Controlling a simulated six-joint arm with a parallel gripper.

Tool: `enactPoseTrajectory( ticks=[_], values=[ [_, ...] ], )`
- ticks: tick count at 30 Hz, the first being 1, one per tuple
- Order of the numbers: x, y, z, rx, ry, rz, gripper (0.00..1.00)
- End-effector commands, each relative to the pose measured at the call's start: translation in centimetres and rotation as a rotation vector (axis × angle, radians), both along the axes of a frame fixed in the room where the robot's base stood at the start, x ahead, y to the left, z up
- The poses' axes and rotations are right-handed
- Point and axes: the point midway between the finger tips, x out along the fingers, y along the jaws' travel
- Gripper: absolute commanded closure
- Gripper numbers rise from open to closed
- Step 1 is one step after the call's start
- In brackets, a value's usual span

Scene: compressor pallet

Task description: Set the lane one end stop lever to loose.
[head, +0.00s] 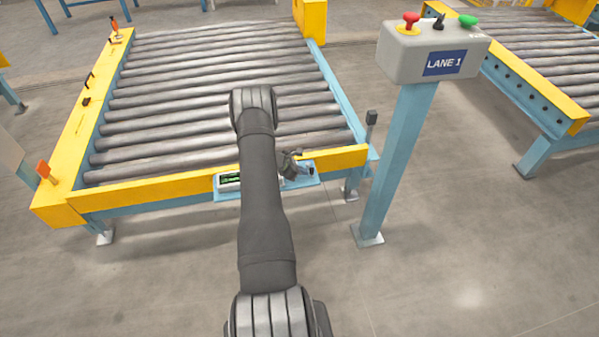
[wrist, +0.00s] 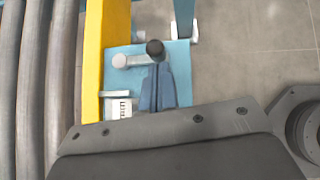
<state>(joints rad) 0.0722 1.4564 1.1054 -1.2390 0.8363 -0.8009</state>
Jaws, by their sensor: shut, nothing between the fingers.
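The end stop lever is a short silver arm (wrist: 135,60) with a black knob (wrist: 155,48), on a light blue plate (wrist: 178,52) beside a yellow rail in the wrist view. Its arm lies across the plate, pointing away from the rail. My gripper (wrist: 157,68) is shut and empty, its blue-grey fingertips just short of the knob; I cannot tell whether they touch. In the head view my gripper (head: 290,162) is partly hidden behind my arm, over the plate at the front rail. The lever's lettering is too small to read.
The roller conveyor (head: 200,90) lies behind the yellow front rail (head: 130,188). A blue post with a "LANE 1" control box (head: 425,55) stands close on the right, with red and green buttons. Another conveyor (head: 550,60) is farther right. The floor in front is clear.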

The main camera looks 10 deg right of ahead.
Motion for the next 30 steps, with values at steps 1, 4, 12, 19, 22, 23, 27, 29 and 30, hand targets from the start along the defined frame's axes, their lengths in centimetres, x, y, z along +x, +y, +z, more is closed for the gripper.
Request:
enactPoseTrajectory(
  ticks=[1,4,12,19,22,23,27,29,30],
  values=[
    [0.0,0.0,0.0,0.0,0.0,0.0,1.0],
    [0.0,0.0,0.0,0.0,0.0,0.0,1.0],
    [-0.2,-0.2,0.0,0.0,0.001,0.037,1.0],
    [-0.3,-0.4,0.0,-0.001,0.001,0.068,1.0],
    [-0.4,-0.6,0.0,0.0,0.0,0.085,1.0],
    [-0.4,-0.6,0.0,-0.001,0.001,0.093,1.0],
    [-0.6,-1.0,0.1,-0.001,0.0,0.139,1.0],
    [-0.7,-1.3,0.1,-0.001,0.002,0.17,1.0],
    [-0.8,-1.4,0.0,-0.002,0.002,0.194,1.0]
  ],
)
